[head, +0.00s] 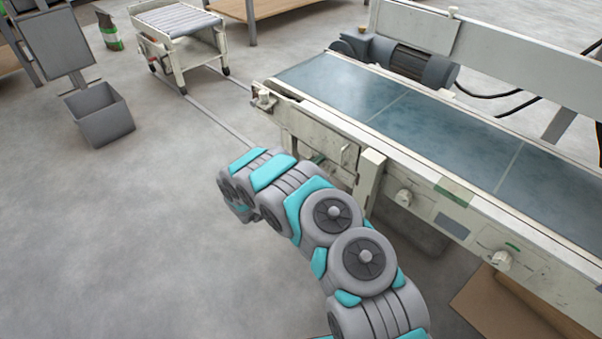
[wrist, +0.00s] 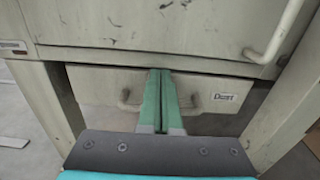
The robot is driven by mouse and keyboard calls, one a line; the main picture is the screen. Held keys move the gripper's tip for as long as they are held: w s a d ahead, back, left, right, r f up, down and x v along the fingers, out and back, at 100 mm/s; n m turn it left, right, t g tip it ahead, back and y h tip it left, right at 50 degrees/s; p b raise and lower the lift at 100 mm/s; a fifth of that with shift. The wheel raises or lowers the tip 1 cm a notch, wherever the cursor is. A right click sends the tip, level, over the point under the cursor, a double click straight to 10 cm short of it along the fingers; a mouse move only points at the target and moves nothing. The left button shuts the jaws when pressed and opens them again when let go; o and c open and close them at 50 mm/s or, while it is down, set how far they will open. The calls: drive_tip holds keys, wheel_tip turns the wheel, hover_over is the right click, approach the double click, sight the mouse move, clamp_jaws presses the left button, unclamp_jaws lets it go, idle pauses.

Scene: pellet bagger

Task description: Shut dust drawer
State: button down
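The dust drawer (wrist: 100,88) is a pale, scuffed panel low in the machine frame in the wrist view, with a "Dust" label (wrist: 224,97) at its right. Its light bar handle (wrist: 195,103) shows on both sides of my fingers; the handle's middle is hidden behind them. My gripper (wrist: 163,72) has its green fingers together, upright in front of the drawer's middle, tips near its top edge. Nothing shows between them. Contact with the face or handle is unclear, and so is how far the drawer stands out.
A larger panel (wrist: 130,25) with its own handle (wrist: 275,35) sits above the drawer. Frame legs (wrist: 42,100) stand on both sides. The conveyor (head: 420,120) stretches right in the head view. A grey bin (head: 100,115) stands at the left; the floor left of my arm is clear.

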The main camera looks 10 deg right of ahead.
drive_tip(key=v, duration=1.4)
drive_tip(key=s+d+r+m+g+h+p, duration=0.1)
drive_tip(key=s+d+r+m+g, duration=0.2)
drive_tip(key=d+r, duration=0.35)
drive_tip(key=s+d+r+m+g+h, duration=0.1)
drive_tip(key=s+d+r+m+g, duration=0.15)
drive_tip(key=d+r+m, duration=0.35)
drive_tip(key=s+d+r+m+g+y+p, duration=0.1)
drive_tip(key=s+d+r+m+g, duration=0.25)
drive_tip(key=s+r, duration=0.3)
drive_tip(key=s+d+r+m+g+y, duration=0.25)
drive_tip(key=s+d+r+g, duration=0.2)
drive_tip(key=s, duration=0.25)
drive_tip(key=s+r+m+g+y+p, duration=0.1)
drive_tip(key=s+r+m+y, duration=0.15)
drive_tip(key=s, duration=0.45)
drive_tip(key=s+r+m+g+y, duration=0.1)
drive_tip(key=s+m+y, duration=0.25)
drive_tip(key=s, duration=0.35)
drive_tip(key=s+a+r+m+t+y+p, duration=0.1)
drive_tip(key=s+a+r+m+t+y, duration=0.1)
drive_tip(key=s+a+y, duration=0.5)
drive_tip(key=s+a+m+t, duration=0.1)
drive_tip(key=s+a+m, duration=0.1)
drive_tip(key=s+a, duration=0.3)
drive_tip(key=shift+s+a+r+p, duration=0.25)
drive_tip(key=shift+a+p, duration=0.15)
drive_tip(key=shift+a, duration=0.45)
